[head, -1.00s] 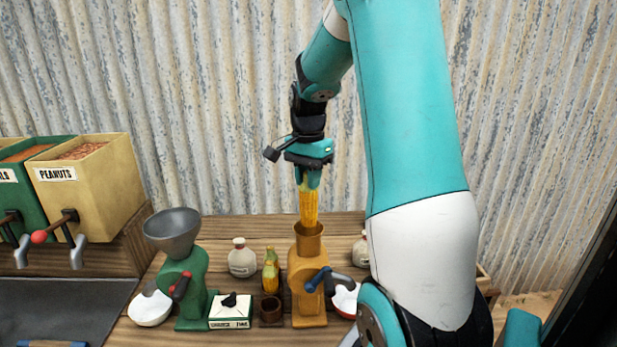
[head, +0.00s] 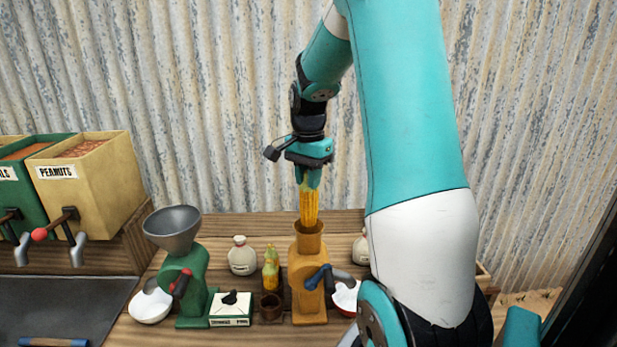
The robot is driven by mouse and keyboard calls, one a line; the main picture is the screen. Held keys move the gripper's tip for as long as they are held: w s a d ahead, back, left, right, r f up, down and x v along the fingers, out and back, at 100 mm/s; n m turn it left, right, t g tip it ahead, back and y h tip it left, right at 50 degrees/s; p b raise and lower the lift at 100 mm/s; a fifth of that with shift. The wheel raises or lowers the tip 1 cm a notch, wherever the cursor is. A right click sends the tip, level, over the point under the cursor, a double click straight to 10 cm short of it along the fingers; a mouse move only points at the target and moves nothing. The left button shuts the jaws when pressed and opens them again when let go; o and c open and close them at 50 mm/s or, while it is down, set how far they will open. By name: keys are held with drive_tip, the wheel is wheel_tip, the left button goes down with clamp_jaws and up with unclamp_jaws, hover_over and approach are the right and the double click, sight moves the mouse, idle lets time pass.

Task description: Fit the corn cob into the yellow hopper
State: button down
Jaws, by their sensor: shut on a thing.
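The yellow corn cob (head: 309,206) hangs upright in my gripper (head: 309,180), which is shut on its upper end. The yellow hopper (head: 308,240) is the open cup on top of a yellow grinder with a blue-handled crank (head: 320,278). The cob's lower end is at the hopper's mouth and overlaps the rim. I cannot tell how far inside it reaches, as the hopper wall may hide the tip.
A green grinder (head: 182,280) with a grey funnel (head: 172,229) stands to the left.

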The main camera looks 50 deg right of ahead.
sight(309, 212)
drive_tip(key=shift+f+b, duration=3)
drive_tip(key=shift+f, duration=1.75)
drive_tip(key=shift+c, duration=2.2)
unclamp_jaws()
drive_tip(key=shift+r, duration=0.1)
drive_tip(key=shift+r+p, duration=3.2)
drive_tip(key=shift+r, duration=0.25)
drive_tip(key=shift+a, duration=0.1)
